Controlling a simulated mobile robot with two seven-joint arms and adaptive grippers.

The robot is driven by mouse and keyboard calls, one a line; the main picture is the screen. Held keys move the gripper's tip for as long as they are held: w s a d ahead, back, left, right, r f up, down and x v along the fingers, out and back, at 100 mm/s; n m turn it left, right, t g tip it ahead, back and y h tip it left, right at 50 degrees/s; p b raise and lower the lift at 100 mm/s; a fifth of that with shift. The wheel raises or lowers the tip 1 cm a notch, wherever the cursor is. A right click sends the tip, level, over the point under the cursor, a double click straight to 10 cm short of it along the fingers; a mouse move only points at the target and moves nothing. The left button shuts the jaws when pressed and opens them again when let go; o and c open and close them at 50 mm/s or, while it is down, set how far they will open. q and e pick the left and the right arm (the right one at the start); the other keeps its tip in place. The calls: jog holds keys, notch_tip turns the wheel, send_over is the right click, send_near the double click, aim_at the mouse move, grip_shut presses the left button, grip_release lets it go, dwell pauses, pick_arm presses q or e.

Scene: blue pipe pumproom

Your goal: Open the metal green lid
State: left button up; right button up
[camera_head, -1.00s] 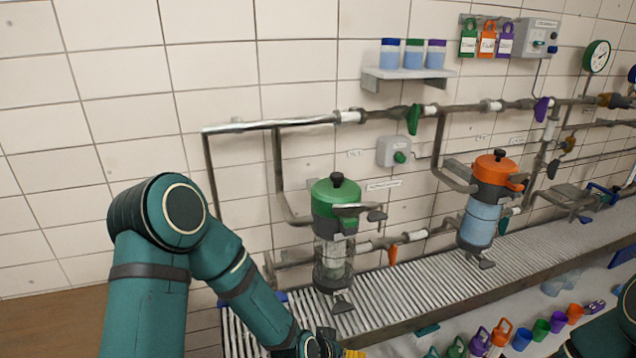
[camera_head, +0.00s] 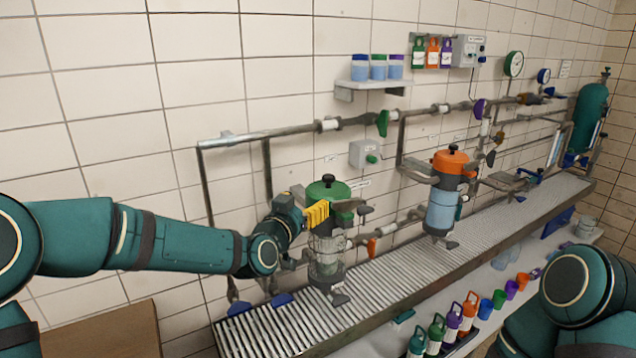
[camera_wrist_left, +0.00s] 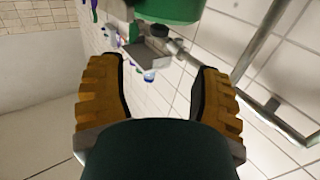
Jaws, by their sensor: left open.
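The green metal lid (camera_head: 326,190) with a black knob sits on a clear cylindrical vessel (camera_head: 326,262) above the slatted bench. In the left wrist view the green lid (camera_wrist_left: 168,10) shows at the top edge, beyond the fingers. My left gripper (camera_head: 318,214) has yellow fingers and is at the left front side of the lid, partly hiding it. In the left wrist view the left gripper (camera_wrist_left: 160,95) is open with nothing between its fingers. Whether it touches the lid I cannot tell. My right arm shows at the lower right; its gripper is out of view.
An orange-lidded vessel (camera_head: 453,165) stands to the right on the slatted bench (camera_head: 400,275). Pipes with a green valve handle (camera_head: 383,123) run along the tiled wall behind. A grey box (camera_head: 364,153) with a green button is right of the lid. Bottles and cups stand below the bench.

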aim_at(326, 181)
pick_arm(q)
jog(key=p+x, duration=0.1)
jog(key=x, duration=1.3)
jog(key=shift+p, duration=0.3)
grip_shut()
